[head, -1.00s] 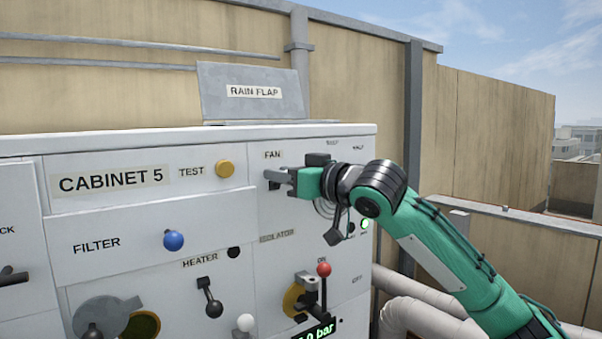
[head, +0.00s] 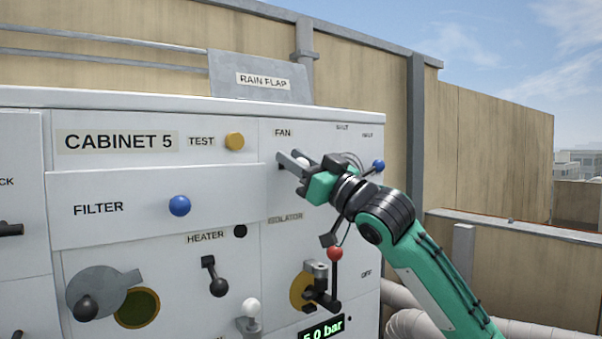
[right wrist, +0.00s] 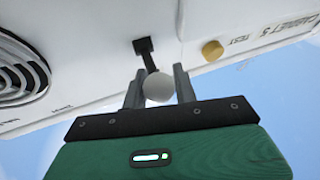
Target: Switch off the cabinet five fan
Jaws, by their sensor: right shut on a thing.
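The fan lever (right wrist: 149,60) shows in the right wrist view as a black shaft coming out of a dark mount on the white panel, with a pale ball knob (right wrist: 158,87) at its end. My right gripper (right wrist: 157,88) is shut on that knob, one finger on each side. In the head view my right gripper (head: 290,162) is just below the FAN label (head: 283,132) on cabinet five (head: 150,114), and it hides most of the lever. My left gripper is not in view.
The yellow TEST button (head: 235,142) is left of the gripper. A blue knob (head: 378,165) is to its right. The red-knobbed isolator lever (head: 335,255) stands below my arm, with the heater lever (head: 213,277) to its left. A round vent grille (right wrist: 20,75) shows beside the lever.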

